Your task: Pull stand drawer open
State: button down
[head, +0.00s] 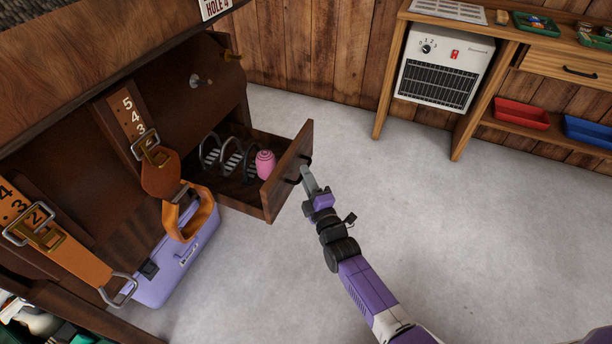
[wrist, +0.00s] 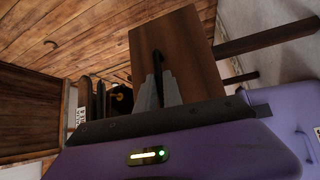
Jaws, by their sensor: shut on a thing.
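The stand drawer (head: 285,172) is a dark wooden drawer in the saddle stand at the left. It stands pulled out, with its inside showing. A pink ribbed object (head: 265,163) and dark metal coils (head: 232,158) lie in it. My gripper (head: 307,176) is at the drawer front's outer face, shut on the dark drawer handle (head: 306,166). In the wrist view the grey fingertips (wrist: 158,92) close around the handle (wrist: 157,62) on the brown drawer front (wrist: 190,50). Part of the handle is hidden by the fingers.
Stirrup leathers with a stirrup (head: 190,215) hang in front of the stand, left of the drawer. A purple case (head: 170,262) sits below them. A bench with a white heater (head: 445,68), a red tray (head: 522,113) and a blue tray (head: 588,131) stands at right. Grey floor between is clear.

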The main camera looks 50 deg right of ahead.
jog(key=shift+a+f, duration=0.1)
jog(key=c, duration=1.5)
grip_release()
jog(key=p+v, duration=0.1)
jog(key=v, duration=0.6)
jog(key=shift+s+a+p, duration=0.1)
jog(key=shift+s+p, duration=0.25)
jog(key=shift+s, duration=0.05)
